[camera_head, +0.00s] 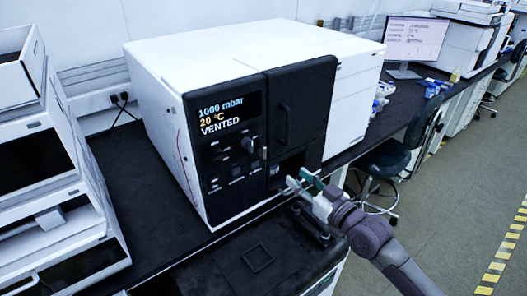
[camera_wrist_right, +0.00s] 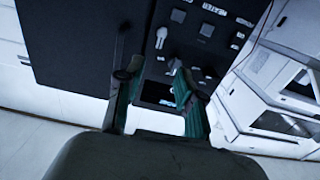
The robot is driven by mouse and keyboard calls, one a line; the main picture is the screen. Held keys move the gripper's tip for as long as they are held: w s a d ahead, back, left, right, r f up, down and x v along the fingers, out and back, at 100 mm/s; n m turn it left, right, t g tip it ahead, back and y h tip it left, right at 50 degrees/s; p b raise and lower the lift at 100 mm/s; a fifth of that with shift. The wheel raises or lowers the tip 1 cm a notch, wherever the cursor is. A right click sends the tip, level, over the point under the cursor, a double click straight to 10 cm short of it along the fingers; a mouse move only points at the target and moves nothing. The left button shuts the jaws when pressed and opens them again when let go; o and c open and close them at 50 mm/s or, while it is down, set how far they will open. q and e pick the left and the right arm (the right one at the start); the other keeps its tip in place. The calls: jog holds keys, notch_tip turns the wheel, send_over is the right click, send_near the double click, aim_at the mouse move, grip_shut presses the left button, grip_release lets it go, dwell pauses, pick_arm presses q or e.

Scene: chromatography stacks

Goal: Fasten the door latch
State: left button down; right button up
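The white instrument (camera_head: 215,55) has a black front with a control panel (camera_head: 225,150) on the left and a black door (camera_head: 300,105) with a bar handle to the right of it. The door looks shut against the front. A small pale latch-like piece (camera_head: 263,153) sits by the seam between panel and door; a pale lever-like piece also shows on the panel in the right wrist view (camera_wrist_right: 161,38). Whether it is fastened cannot be told. My right gripper (camera_head: 298,179) is open and empty in front of the lower door, its fingers apart in the wrist view (camera_wrist_right: 153,84). My left gripper is out of view.
The instrument stands on a dark bench (camera_head: 135,185). White stacked units (camera_head: 40,190) stand at the left. A monitor (camera_head: 413,42) and a stool (camera_head: 385,165) are at the right. The floor (camera_head: 450,190) on the right has free room.

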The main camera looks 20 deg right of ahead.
aim_at(265, 151)
jog(key=p+x, duration=0.2)
jog(key=x, duration=1.1)
jog(key=shift+w+a, duration=0.1)
jog(key=shift+w, duration=0.25)
grip_shut()
